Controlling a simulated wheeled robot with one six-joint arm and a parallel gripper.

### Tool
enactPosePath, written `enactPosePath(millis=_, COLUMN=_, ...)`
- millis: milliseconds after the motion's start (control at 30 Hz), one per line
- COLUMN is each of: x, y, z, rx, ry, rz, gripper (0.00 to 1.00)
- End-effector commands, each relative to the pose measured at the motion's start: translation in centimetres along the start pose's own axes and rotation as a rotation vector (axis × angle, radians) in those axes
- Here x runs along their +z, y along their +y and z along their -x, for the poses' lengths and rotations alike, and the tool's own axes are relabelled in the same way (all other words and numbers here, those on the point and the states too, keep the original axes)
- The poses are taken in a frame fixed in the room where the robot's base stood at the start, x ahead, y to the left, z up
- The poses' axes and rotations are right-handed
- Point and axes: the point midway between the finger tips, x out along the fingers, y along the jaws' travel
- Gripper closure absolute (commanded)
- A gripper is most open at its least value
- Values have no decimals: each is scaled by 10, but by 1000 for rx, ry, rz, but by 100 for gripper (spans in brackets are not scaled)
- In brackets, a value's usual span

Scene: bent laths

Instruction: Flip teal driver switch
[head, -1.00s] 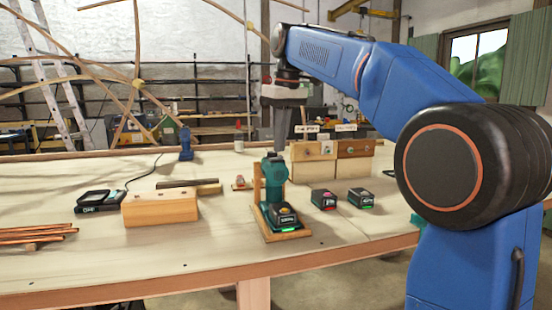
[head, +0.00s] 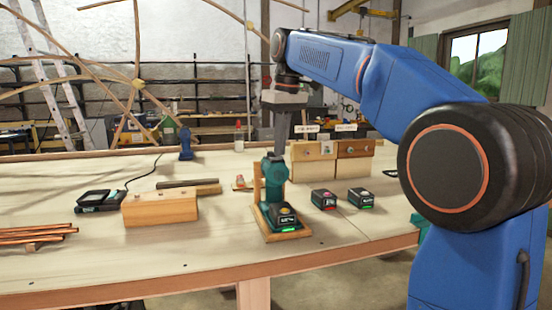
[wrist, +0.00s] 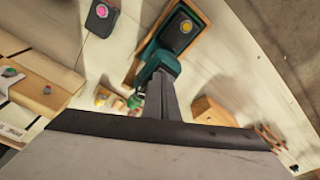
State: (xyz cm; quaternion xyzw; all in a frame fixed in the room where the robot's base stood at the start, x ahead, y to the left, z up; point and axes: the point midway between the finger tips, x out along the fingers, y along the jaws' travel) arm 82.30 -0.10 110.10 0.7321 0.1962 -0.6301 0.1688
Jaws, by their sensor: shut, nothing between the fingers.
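The teal driver (head: 274,180) stands upright in a wooden cradle (head: 297,233) near the middle of the table, with a dark battery at its foot showing a green light. In the wrist view the driver (wrist: 160,65) lies just beyond my fingers. My gripper (head: 281,152) points down at the top of the driver, its fingers together and empty. In the wrist view my gripper (wrist: 160,80) overlaps the driver's teal head. I cannot tell whether the tips touch it. The switch itself is not clearly visible.
Two loose batteries, one with a pink mark (head: 324,199) and one beside it (head: 361,198), sit right of the cradle. A wooden block (head: 160,207) and a charger (head: 100,201) are to the left. Wooden boxes (head: 313,165) stand behind right. The front table strip is clear.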

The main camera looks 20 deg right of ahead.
Motion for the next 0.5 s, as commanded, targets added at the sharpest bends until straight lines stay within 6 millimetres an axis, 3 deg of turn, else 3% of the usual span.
enactPosePath(millis=267, x=0, y=0, z=-2, rx=0, ry=0, rz=0, gripper=100)
enactPosePath(millis=500, x=-2, y=0, z=11, rx=0, ry=1, rz=0, gripper=100)
